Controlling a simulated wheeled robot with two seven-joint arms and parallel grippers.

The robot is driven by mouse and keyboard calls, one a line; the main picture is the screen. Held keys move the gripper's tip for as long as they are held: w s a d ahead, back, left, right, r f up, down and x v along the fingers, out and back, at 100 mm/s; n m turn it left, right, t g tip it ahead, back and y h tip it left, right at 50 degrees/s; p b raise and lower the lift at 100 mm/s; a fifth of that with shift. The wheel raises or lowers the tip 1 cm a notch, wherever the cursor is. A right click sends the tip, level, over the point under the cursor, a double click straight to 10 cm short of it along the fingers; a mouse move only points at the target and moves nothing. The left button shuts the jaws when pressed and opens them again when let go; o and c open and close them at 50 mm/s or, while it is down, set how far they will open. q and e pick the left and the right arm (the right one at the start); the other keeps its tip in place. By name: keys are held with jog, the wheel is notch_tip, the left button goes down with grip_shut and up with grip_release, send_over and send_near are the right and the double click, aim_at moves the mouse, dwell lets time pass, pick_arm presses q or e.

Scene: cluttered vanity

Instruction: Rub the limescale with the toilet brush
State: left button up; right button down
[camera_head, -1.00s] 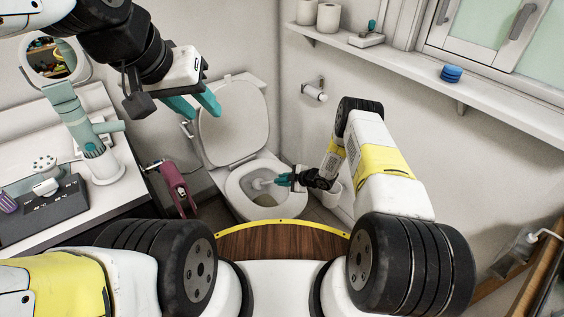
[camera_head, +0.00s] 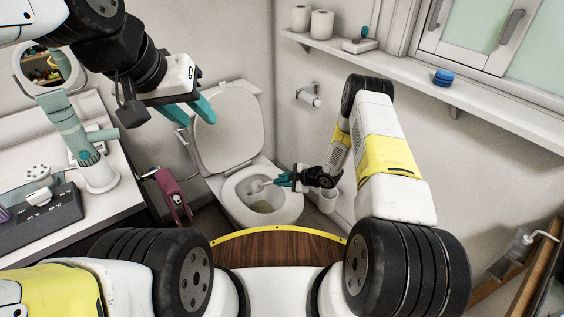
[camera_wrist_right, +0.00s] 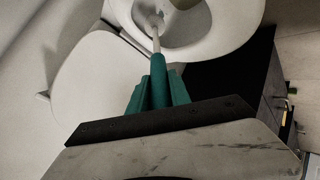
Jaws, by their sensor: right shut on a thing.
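The toilet (camera_head: 285,207) stands at the middle with its lid up and its bowl open. A brownish limescale patch (camera_head: 262,206) shows inside the bowl, and part of it shows at the top of the right wrist view (camera_wrist_right: 185,4). My right gripper (camera_head: 288,179) is shut on the toilet brush (camera_head: 259,185) over the bowl's right rim. The brush's pale head is inside the bowl, above the patch in the head view. Its shaft (camera_wrist_right: 156,42) points into the bowl; whether the head touches the surface I cannot tell. My left gripper (camera_head: 198,115) is open and empty, raised before the lid.
A white cup-like holder (camera_head: 328,200) stands right of the toilet.

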jog(key=shift+r, duration=0.1)
jog(key=shift+s+d+r, duration=0.2)
jog(key=shift+s+r, duration=0.05)
jog(key=shift+r, duration=0.95)
jog(key=shift+s+d+r, duration=0.2)
jog(key=shift+s+r, duration=0.1)
jog(key=shift+r, duration=0.85)
jog(key=shift+s+d+r, duration=0.2)
jog(key=shift+s+r, duration=0.05)
jog(key=shift+r, duration=0.95)
